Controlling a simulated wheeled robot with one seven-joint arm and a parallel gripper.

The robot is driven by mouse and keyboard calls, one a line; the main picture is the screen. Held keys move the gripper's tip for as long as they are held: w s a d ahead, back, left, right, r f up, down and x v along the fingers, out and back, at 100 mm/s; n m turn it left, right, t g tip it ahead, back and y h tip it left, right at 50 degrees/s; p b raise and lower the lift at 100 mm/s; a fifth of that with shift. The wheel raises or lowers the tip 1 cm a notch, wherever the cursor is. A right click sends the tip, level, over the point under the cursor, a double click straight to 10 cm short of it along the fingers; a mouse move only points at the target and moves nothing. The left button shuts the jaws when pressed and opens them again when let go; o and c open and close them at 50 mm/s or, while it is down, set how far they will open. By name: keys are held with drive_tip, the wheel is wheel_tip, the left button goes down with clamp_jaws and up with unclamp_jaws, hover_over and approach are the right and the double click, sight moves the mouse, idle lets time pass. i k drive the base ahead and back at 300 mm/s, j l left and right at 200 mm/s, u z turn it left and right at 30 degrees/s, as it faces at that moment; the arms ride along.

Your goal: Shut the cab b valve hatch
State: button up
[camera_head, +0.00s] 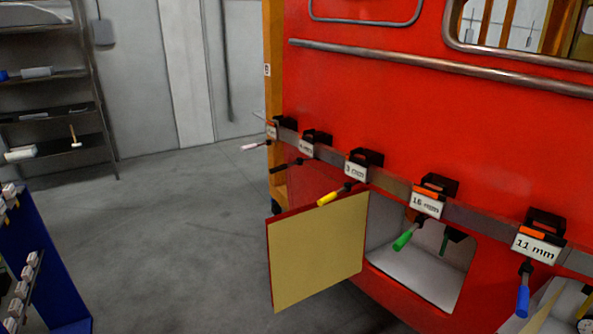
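A hatch (318,250) on the red nosecone (400,120) stands open. Its door is hinged at the left side of the opening and swings outward to the left, showing a tan inner face with a red edge. The opening (425,275) has a pale interior, with a small dark green part (450,238) inside. A hanging green-handled tool partly covers the opening. No label naming the hatch as cab b can be read. My gripper is not in view.
A rail across the nosecone carries several labelled holders, such as 16 mm (426,204) and 11 mm (536,248), with hanging tools. Another open compartment with a gauge (586,325) shows at bottom right. A blue rack (45,265) stands at left. Grey floor (170,230) between is clear.

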sight(311, 247)
drive_tip(key=i+j+z, duration=0.55)
drive_tip(key=j+z, duration=0.15)
drive_tip(key=j, duration=0.15)
drive_tip(key=i+j+z, duration=0.2)
drive_tip(key=j+z, duration=0.15)
drive_tip(key=j, duration=0.2)
drive_tip(key=i+j+z, duration=0.15)
drive_tip(key=j+z, duration=0.2)
drive_tip(key=j, duration=0.2)
drive_tip(key=j+z, duration=0.35)
drive_tip(key=j, duration=0.25)
drive_tip(key=j+z, duration=0.35)
drive_tip(key=j, duration=0.3)
drive_tip(key=j+u, duration=0.2)
drive_tip(key=j, duration=0.3)
drive_tip(key=j+u, duration=0.2)
drive_tip(key=j, duration=0.3)
drive_tip(key=i+j+u, duration=0.15)
drive_tip(key=j, duration=0.3)
drive_tip(key=j+u, duration=0.2)
drive_tip(key=j, duration=0.3)
drive_tip(key=i, duration=0.05)
